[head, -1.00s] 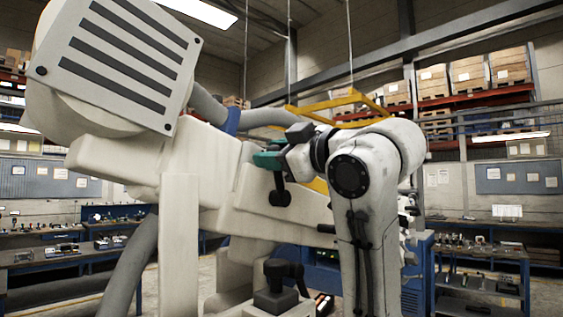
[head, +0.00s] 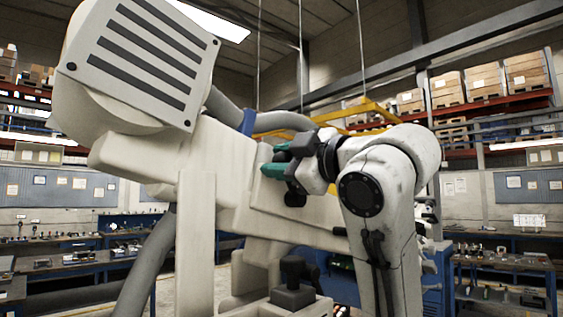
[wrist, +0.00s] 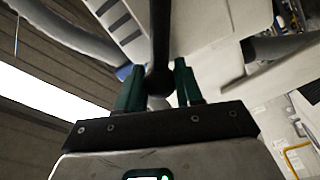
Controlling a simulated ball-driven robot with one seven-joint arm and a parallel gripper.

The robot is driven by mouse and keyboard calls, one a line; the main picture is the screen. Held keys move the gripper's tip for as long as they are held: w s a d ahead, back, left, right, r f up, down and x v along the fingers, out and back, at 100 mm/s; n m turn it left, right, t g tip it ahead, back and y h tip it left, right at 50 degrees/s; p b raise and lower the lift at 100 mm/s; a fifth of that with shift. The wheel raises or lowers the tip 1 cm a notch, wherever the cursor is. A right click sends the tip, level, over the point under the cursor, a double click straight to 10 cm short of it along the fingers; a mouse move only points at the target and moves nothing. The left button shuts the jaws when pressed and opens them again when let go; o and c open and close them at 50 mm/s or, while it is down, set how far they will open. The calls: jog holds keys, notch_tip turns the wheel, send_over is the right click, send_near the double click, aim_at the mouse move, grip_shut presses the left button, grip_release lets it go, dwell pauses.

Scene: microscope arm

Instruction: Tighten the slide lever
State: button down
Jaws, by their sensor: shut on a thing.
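The slide lever (wrist: 160,38) is a thin black rod with a round black knob at its near end in the wrist view. The knob lies between the two green fingers of my gripper (wrist: 158,86), which is shut on it. In the head view my gripper (head: 276,160) is at the side of the big cream microscope arm (head: 240,185), its green fingertips pointing left. A dark knobbed piece (head: 294,199) hangs just below the fingers; I cannot tell if it is part of the lever. The lever's root is hidden in the head view.
A striped cream housing (head: 135,60) forms the upper left end of the microscope arm. A black knob on a block (head: 292,285) stands below my gripper. A grey hose (head: 145,265) hangs at left. Workbenches (head: 75,262) and shelves stand behind.

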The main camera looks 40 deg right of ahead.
jog(key=c, duration=0.8)
grip_release()
jog(key=shift+s, duration=0.1)
jog(key=s+b, duration=0.1)
jog(key=s, duration=0.2)
jog(key=s+b, duration=0.1)
jog(key=s, duration=0.3)
jog(key=s+f, duration=0.1)
jog(key=s, duration=0.2)
jog(key=shift+s+a+b, duration=0.15)
jog(key=shift+s+b, duration=0.15)
jog(key=shift+b, duration=0.1)
jog(key=shift+f, duration=0.1)
